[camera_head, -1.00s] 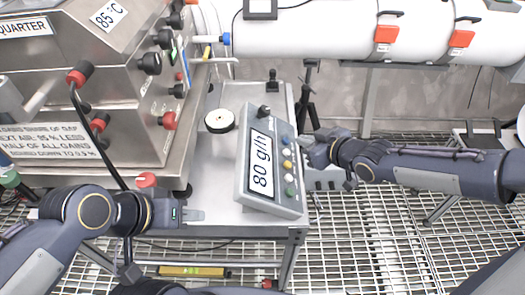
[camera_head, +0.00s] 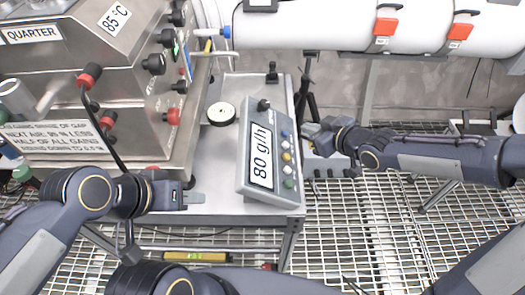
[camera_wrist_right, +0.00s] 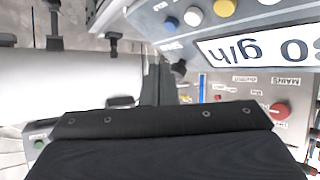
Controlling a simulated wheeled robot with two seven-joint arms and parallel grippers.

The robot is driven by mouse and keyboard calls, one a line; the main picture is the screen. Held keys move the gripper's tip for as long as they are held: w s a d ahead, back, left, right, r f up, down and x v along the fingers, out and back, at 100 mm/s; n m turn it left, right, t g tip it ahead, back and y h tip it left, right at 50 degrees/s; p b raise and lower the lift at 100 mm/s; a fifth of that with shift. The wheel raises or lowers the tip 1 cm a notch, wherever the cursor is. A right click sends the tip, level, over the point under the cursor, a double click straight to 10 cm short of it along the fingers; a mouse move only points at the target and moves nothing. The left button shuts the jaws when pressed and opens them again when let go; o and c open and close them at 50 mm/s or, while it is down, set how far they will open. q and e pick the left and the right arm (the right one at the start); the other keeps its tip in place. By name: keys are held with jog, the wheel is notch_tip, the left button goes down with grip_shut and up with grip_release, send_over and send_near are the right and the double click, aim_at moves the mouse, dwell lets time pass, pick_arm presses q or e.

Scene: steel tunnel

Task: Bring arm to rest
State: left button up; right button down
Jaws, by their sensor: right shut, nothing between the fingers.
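My right arm comes in from the right edge in the head view, and its gripper (camera_head: 310,131) is beside the right edge of the grey display box, above the floor. The gripper is shut and holds nothing. In the right wrist view the dark gripper body fills the bottom, and its fingertips are hard to make out. My left gripper (camera_head: 190,198) is over the front left part of the cart top, pointing right. Its finger gap cannot be made out. The display box (camera_head: 247,178) reads 80 g/h and carries several coloured buttons; its buttons also show in the wrist view (camera_wrist_right: 223,8).
The cart top (camera_head: 215,170) bears a round white-topped disc (camera_head: 221,113). A white pipe (camera_head: 330,30) crosses the back. The grating floor (camera_head: 360,225) at the right is mostly clear below my arm.

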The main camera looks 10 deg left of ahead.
jog(key=s+d+r+m+h, duration=0.2)
jog(key=s+d+m+h, duration=0.15)
jog(key=s+d, duration=0.4)
jog(key=s+d+r+m+h, duration=0.3)
jog(key=s+d+m, duration=0.1)
jog(key=d, duration=0.6)
jog(key=s+m+g+y, duration=0.1)
jog(key=s+m, duration=0.4)
jog(key=s, duration=1)
jog(key=shift+s+d+f+g, duration=0.25)
jog(key=shift+d+g, duration=0.15)
jog(key=shift+g, duration=0.4)
jog(key=shift+w, duration=0.15)
